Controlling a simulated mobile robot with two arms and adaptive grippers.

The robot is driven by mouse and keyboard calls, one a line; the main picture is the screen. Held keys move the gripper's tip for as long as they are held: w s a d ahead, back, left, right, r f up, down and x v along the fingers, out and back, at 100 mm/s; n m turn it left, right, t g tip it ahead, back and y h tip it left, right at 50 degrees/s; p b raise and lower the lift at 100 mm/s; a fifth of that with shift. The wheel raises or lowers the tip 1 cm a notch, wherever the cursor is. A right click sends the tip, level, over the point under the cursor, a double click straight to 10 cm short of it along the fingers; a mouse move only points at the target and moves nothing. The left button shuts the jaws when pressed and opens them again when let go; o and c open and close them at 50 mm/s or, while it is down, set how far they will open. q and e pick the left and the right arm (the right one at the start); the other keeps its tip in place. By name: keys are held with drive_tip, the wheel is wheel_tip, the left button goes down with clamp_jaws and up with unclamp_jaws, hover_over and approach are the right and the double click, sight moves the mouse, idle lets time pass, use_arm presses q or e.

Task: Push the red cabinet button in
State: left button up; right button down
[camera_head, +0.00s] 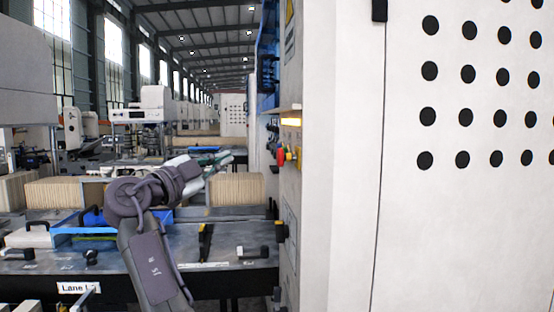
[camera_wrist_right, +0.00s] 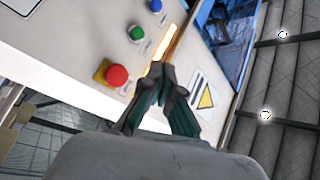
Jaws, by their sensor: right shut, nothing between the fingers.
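The red cabinet button (camera_wrist_right: 117,75) is a round red mushroom head on a yellow base, on the pale cabinet panel. It also shows in the head view (camera_head: 281,157), side-on, standing out from the cabinet's edge. My right gripper (camera_head: 226,156) is shut and empty, left of the button with a gap between them in the head view. In the right wrist view the closed fingertips (camera_wrist_right: 167,78) appear to the right of the red button, in front of a lit yellow strip, not over the button. My left gripper is not in view.
A green button (camera_wrist_right: 136,33) and a blue button (camera_wrist_right: 155,5) share the panel. A warning label (camera_wrist_right: 206,97) is right of the fingers. The white perforated cabinet (camera_head: 452,220) fills the head view's right side. A grey machine table (camera_head: 225,272) lies below my arm.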

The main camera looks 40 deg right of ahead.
sight(287, 157)
drive_tip(key=s+d+b, duration=0.2)
drive_tip(key=s+d, duration=0.2)
drive_tip(key=d, duration=0.3)
drive_tip(key=shift+s, duration=0.15)
idle(1.3)
drive_tip(key=shift+s+d+b, duration=0.2)
drive_tip(key=shift+d+b, duration=0.15)
drive_tip(key=shift+b, duration=0.1)
drive_tip(key=shift+s+d, duration=0.25)
drive_tip(key=shift+d, duration=0.1)
idle(0.7)
drive_tip(key=shift+s+d+b, duration=0.1)
drive_tip(key=shift+d+b, duration=0.15)
drive_tip(key=shift+b, duration=0.05)
drive_tip(key=shift+a, duration=0.15)
